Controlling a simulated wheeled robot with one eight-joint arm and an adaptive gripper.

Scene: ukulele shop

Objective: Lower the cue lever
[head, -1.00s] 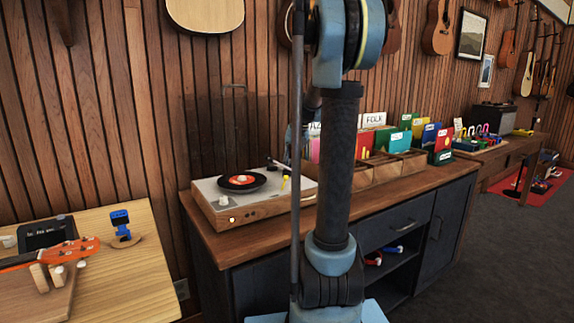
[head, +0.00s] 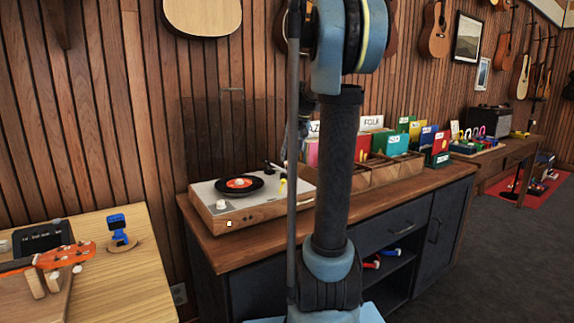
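The turntable (head: 265,208) sits on the wooden top of a dark cabinet, left of my arm. A black record with an orange label (head: 239,184) lies on its platter. The dark tonearm base (head: 268,164) is at the back right of the deck. A small yellow piece (head: 283,186), possibly the cue lever, stands near the deck's right side; its exact position is too small to tell. My upright arm covers the area just right of the turntable. A bluish part of my arm's end shows behind it, but my gripper's fingers are hidden.
Record crates (head: 385,172) with coloured sleeves stand on the cabinet top (head: 250,243) to the right. A wooden table (head: 140,270) at left holds an orange-headed instrument (head: 68,254) and a blue clip-on device (head: 118,228). Guitars hang on the slatted wall.

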